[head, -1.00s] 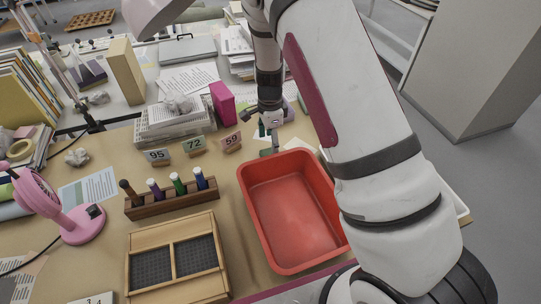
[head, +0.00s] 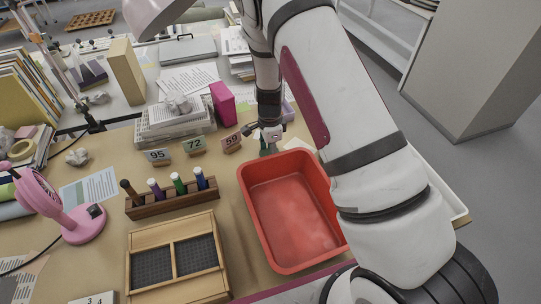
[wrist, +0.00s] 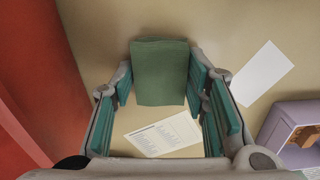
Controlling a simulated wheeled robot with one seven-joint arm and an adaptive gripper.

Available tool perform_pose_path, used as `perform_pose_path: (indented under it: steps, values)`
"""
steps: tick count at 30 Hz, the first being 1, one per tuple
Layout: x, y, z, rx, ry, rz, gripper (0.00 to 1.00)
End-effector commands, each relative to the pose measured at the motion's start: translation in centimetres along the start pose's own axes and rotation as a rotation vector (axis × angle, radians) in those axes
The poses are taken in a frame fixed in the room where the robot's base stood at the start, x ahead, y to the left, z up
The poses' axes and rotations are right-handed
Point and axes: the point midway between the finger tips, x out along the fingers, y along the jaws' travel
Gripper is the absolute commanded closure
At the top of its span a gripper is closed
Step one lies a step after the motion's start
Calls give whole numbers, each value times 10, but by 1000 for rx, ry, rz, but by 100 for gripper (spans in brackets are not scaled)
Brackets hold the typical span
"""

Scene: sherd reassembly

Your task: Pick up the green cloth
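The green cloth (wrist: 160,70) is a folded, roughly rectangular piece lying on the tan table, in the upper middle of the wrist view. My gripper (wrist: 161,88) is open above it, with one teal-padded finger to each side of the cloth and small gaps at its edges. In the head view my gripper (head: 268,138) points down just behind the red tray, and the cloth there is mostly hidden by it.
The red tray (head: 250,218) stands close in front of my gripper. Number card 59 (head: 231,141) is close on the left, by a pink box (head: 222,103). A lilac object (wrist: 292,130) and white paper (wrist: 262,74) lie right of the cloth in the wrist view.

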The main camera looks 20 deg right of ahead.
Motion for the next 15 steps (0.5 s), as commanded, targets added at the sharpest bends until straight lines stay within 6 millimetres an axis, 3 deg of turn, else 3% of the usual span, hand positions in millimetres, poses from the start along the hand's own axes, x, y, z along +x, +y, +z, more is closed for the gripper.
perform_pose_path:
  steps: [8,15]
  values:
    - [-3,0,0,0,0,-1,86]
    - [-38,-1,1,0,0,-5,86]
